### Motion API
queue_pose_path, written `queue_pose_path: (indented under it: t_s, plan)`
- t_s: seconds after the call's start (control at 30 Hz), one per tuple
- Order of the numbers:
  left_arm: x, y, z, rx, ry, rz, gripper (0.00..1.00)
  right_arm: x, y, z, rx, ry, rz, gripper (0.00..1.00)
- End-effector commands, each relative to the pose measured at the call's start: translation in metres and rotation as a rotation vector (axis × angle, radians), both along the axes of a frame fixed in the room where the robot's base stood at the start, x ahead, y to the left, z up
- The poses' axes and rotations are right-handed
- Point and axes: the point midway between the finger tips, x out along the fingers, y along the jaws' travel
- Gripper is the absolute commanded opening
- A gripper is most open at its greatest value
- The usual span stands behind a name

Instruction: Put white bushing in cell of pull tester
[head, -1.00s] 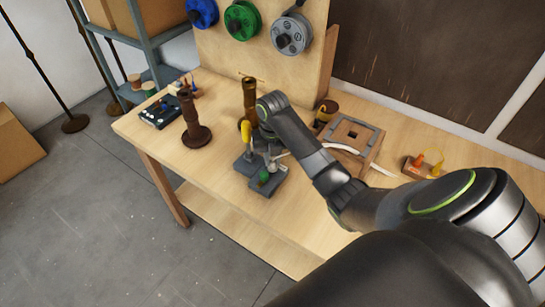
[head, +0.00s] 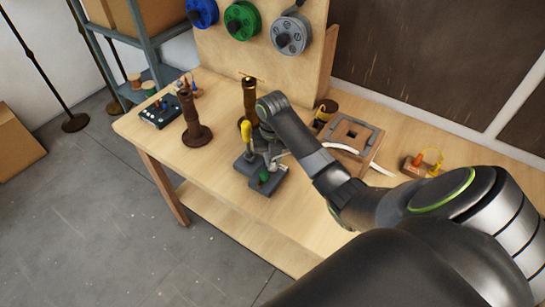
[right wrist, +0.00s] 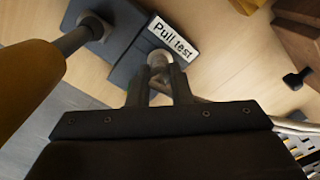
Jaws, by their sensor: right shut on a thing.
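The pull tester (head: 272,187) is a dark grey stand with a yellow handle (head: 246,132) and a green part near its front, on the workbench. In the right wrist view its dark block carries a "Pull test" label (right wrist: 172,37). My right gripper (right wrist: 160,82) is shut on a small pale, roundish piece, likely the white bushing (right wrist: 158,60), beside the label. The fingers hide part of it, and I cannot tell whether it sits in the cell. In the head view my right gripper (head: 273,155) is at the tester, partly hidden by my arm. My left gripper is not in view.
A dark control box (head: 160,111) is at the bench's left end. A wooden frame (head: 352,138) with a white strip and a small block (head: 415,167) with orange parts lie to the right.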

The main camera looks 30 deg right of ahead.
Motion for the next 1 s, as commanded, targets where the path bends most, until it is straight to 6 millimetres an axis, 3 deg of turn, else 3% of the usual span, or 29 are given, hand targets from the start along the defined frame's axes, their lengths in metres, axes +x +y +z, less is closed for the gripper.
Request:
queue_pose_path:
  t_s: [0.97, 1.0]
  plan:
    - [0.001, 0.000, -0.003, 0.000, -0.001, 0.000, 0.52, 0.000, 0.000, -0.011, 0.000, 0.000, 0.000, 0.00]
    - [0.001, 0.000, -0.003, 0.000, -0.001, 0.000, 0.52, 0.000, 0.000, -0.010, 0.000, 0.000, 0.000, 0.21]
